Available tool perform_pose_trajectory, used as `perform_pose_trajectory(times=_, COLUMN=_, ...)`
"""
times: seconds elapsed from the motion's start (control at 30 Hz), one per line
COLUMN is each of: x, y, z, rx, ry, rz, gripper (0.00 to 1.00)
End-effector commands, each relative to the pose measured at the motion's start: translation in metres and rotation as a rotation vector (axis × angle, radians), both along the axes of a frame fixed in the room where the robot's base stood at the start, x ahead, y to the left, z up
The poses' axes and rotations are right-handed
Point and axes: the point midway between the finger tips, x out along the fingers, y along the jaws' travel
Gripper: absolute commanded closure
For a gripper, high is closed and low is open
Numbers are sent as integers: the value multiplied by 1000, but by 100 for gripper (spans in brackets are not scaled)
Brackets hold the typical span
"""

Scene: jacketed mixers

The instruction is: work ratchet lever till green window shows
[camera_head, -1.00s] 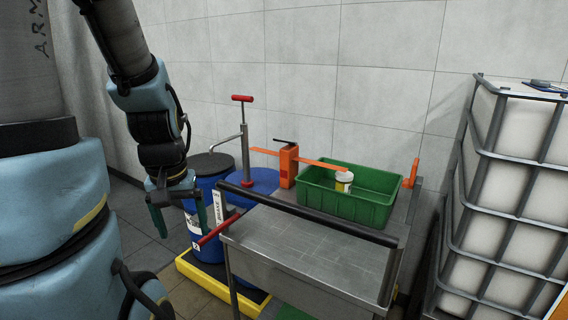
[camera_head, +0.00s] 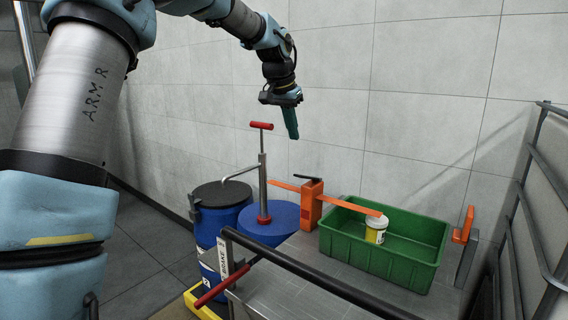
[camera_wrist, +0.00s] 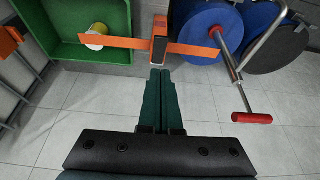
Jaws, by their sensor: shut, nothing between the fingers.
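An orange upright block (camera_head: 311,203) stands at the cart's far edge, with a short black lever (camera_head: 307,178) on its top and flat orange bars to both sides. The block also shows in the wrist view (camera_wrist: 160,48), just beyond my fingertips. I cannot make out any green window on it. My gripper (camera_head: 292,134) hangs above and slightly left of the block, pointing down, apart from it. Its two green fingers are together and hold nothing; they also show in the wrist view (camera_wrist: 161,74).
A green crate (camera_head: 372,262) with a white-and-yellow tub (camera_head: 376,230) stands right of the block. Left are a blue drum (camera_head: 270,222) with a red-handled pump (camera_head: 262,165), and another dark-lidded drum (camera_head: 222,196). A black rail (camera_head: 300,276) and red handle (camera_head: 222,285) edge the cart.

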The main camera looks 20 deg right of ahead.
Motion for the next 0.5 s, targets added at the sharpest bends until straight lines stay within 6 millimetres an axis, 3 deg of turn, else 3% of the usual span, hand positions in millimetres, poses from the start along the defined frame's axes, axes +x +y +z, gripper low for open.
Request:
perform_pose_trajectory(times=0.03, x=-1, y=-11, z=5, rx=-9, ry=-2, rz=-20, gripper=100)
perform_pose_trajectory(times=0.17, x=-2, y=-23, z=13, rx=-20, ry=-7, rz=-45, gripper=100)
perform_pose_trajectory(times=0.5, x=-2, y=-25, z=15, rx=-22, ry=-7, rz=-49, gripper=100)
